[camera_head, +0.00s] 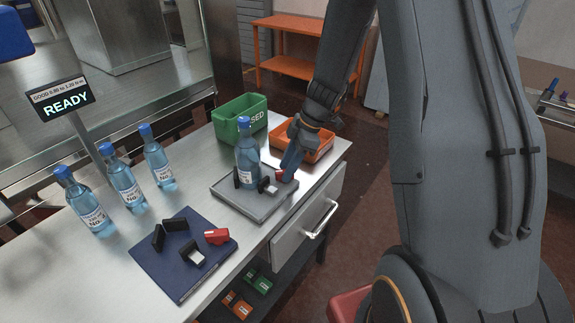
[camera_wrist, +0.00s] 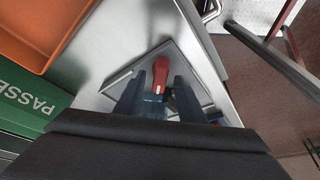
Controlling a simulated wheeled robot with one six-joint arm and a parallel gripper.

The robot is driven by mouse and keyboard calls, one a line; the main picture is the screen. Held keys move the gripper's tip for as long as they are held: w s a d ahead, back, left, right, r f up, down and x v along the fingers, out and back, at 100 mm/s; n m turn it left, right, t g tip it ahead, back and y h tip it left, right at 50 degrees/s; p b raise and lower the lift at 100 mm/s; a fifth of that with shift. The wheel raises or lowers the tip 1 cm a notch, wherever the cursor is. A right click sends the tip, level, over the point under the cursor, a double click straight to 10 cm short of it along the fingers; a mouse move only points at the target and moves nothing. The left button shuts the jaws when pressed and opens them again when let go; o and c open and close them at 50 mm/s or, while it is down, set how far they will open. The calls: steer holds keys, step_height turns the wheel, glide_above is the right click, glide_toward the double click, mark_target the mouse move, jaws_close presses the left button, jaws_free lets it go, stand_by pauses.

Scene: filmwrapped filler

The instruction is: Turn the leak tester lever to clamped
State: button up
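A grey clamp fixture (camera_head: 235,203) on the bench has black jaws, a red lever (camera_head: 283,176) on its right and a blue-capped bottle (camera_head: 247,160) standing upright in it. A dark blue fixture (camera_head: 165,267) nearer the front has black jaws and its own red lever (camera_head: 217,236), with no bottle. No label shows which one is the leak tester. My gripper (camera_head: 288,165) is low over the grey fixture's right side. In the wrist view its fingers (camera_wrist: 159,92) are apart, with the red lever (camera_wrist: 161,72) between them and gaps on both sides. Contact cannot be told.
Several bottles (camera_head: 124,187) stand at the bench's left, by a sign reading READY (camera_head: 67,105). A green PASSED crate (camera_head: 228,126) and an orange crate (camera_head: 311,151) sit behind the grey fixture. A drawer handle (camera_head: 320,220) juts from the bench's right side.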

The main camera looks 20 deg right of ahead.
steer(key=shift+f, duration=0.1)
jaws_close()
